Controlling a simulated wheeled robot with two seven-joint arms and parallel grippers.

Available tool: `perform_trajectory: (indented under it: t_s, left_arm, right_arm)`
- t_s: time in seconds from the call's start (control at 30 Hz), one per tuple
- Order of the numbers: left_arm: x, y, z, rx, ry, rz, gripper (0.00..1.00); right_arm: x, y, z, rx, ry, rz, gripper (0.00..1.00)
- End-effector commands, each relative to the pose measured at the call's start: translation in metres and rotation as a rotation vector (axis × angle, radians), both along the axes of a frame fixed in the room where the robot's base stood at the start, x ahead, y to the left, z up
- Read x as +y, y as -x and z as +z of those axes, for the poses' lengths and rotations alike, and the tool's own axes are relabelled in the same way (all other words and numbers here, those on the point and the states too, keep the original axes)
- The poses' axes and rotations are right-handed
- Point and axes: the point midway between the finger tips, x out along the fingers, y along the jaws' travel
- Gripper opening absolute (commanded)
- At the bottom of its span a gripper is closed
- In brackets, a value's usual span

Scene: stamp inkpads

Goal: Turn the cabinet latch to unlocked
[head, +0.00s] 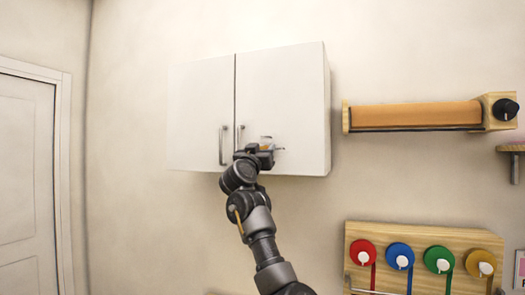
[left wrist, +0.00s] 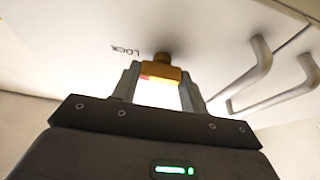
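The white cabinet (head: 288,85) hangs on the wall with two closed doors. Its latch (left wrist: 162,75) is a yellow-orange bar on a brown pivot, with a red mark at its left end in the left wrist view. The word LOCK (left wrist: 125,50) is printed upside down beside it. My left gripper (head: 266,147) is at the lower part of the right door; in the left wrist view its fingers (left wrist: 160,84) are apart, one at each end of the bar, and look shut on it. The latch is small and partly hidden in the head view. My right gripper is out of view.
Two metal door handles (head: 222,145) (left wrist: 255,75) stand out close to the latch. A wooden rail with a black knob (head: 505,109) is on the wall to the right. A wooden board with coloured discs (head: 362,252) is at the lower right. A door (head: 25,180) is at the left.

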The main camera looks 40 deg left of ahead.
Motion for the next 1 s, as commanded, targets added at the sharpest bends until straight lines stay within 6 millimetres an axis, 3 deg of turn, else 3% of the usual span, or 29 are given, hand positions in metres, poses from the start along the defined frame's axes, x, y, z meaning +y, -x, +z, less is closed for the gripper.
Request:
perform_trajectory:
  t_s: [0.13,0.57,1.0]
  left_arm:
    - [0.000,0.000,0.000,0.000,0.000,0.000,0.21]
    - [-0.001,-0.001,0.000,-0.032,0.099,0.000,0.21]
    - [-0.002,-0.001,0.002,-0.160,0.466,0.000,0.21]
  right_arm:
    - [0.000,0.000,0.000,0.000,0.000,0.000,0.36]
    - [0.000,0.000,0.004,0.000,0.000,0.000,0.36]
    - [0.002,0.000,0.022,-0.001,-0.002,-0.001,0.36]
